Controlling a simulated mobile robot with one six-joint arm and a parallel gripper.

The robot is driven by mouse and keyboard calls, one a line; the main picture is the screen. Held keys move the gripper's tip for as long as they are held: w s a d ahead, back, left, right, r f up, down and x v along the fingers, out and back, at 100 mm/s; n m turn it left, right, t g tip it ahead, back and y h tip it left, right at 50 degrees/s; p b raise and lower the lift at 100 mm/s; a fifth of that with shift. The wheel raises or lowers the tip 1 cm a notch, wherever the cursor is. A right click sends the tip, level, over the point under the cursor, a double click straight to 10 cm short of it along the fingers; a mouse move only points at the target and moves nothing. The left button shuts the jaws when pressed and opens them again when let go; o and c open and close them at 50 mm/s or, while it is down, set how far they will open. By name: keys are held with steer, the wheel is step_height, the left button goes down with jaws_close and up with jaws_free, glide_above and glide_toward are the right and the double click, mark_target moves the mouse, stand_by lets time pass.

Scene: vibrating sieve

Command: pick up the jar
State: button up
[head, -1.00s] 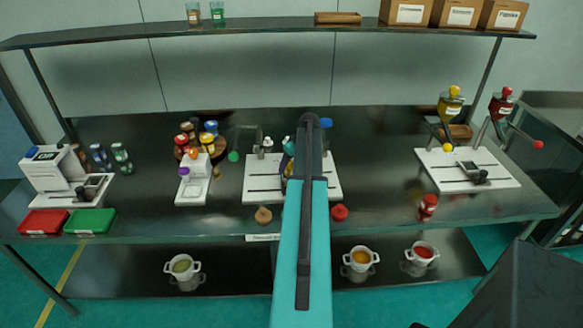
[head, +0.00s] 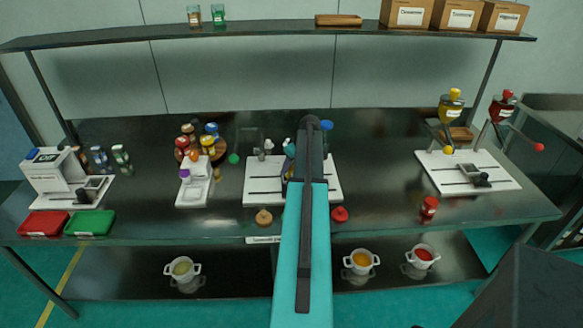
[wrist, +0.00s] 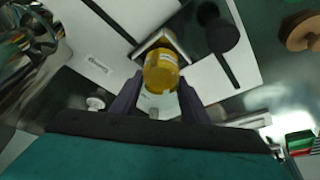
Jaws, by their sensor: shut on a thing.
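The jar (wrist: 162,72), with yellow contents and a pale label, shows in the middle of the wrist view. My gripper (wrist: 160,88) is shut on it, with one dark finger on each side. White and dark metal surfaces lie beyond the jar, and I cannot tell how far it is from them. In the head view my own teal arm covers most of the gripper and the held jar, over the middle white station (head: 262,190).
A rack of colourful bottles (head: 200,143) and a white scale-like stand (head: 195,185) are to the left. Brown (head: 263,217) and red (head: 339,214) knobs sit near the front edge. A red jar (head: 428,207) stands to the right.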

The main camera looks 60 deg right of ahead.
steer(key=shift+r, duration=0.1)
steer(key=shift+r+b, duration=0.65)
steer(key=shift+r, duration=0.4)
steer(key=s+a+r+b, duration=0.1)
steer(key=s+a+b, duration=0.1)
steer(key=s, duration=0.5)
steer(key=s+a+r+b, duration=0.1)
steer(key=s+a+b, duration=0.1)
steer(key=s, duration=0.6)
steer(key=shift+s+a+r, duration=0.15)
steer(key=shift+s+r, duration=0.1)
steer(key=shift+r, duration=0.1)
